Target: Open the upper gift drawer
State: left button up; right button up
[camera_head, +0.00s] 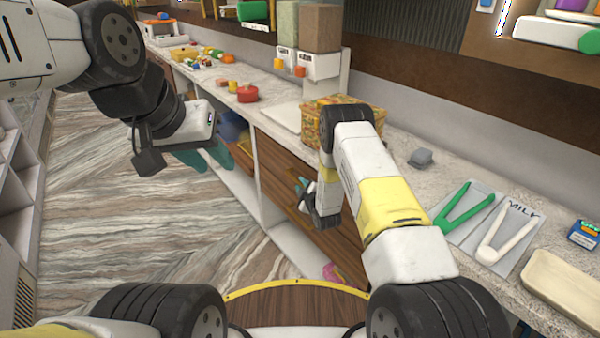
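The gift drawers are brown wooden fronts under the counter. The upper gift drawer (279,160) looks closed, its front level with the cabinet, and my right arm covers part of it. My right gripper (303,187) is low in front of the wooden fronts, with a teal fingertip showing close to them. Its other finger is hidden, so I cannot tell whether it is open or touches a handle. My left gripper (205,158) hangs over the floor left of the cabinet. Its two teal fingers are apart, with nothing visible between them.
The counter (405,140) holds a patterned yellow box (310,127), a grey block (421,158), green tongs (465,208) and white tongs (505,240) on a tray, and a cream tray (565,288). An open lower shelf (235,178) is beside the drawers. The marbled floor (140,230) is clear.

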jog(key=shift+x, duration=0.75)
grip_shut()
dwell(0.9)
